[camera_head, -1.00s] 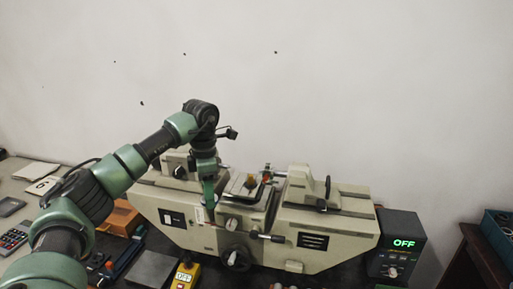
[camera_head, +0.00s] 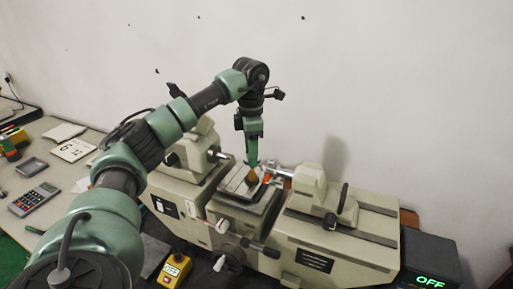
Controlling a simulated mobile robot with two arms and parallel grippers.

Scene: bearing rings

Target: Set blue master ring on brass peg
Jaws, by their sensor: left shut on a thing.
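My left gripper (camera_head: 253,162) points down over the small stage in the middle of the bench machine. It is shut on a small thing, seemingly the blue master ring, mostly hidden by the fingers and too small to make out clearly. The brass peg (camera_head: 252,178) shows as a small orange-brown shape on the stage (camera_head: 240,190), right below the fingertips. I cannot tell whether the ring is around the peg, touching it or above it. My right gripper is not in view.
The machine's right-hand block (camera_head: 310,187) stands right of the stage. A calculator (camera_head: 34,199) lies on the left table.

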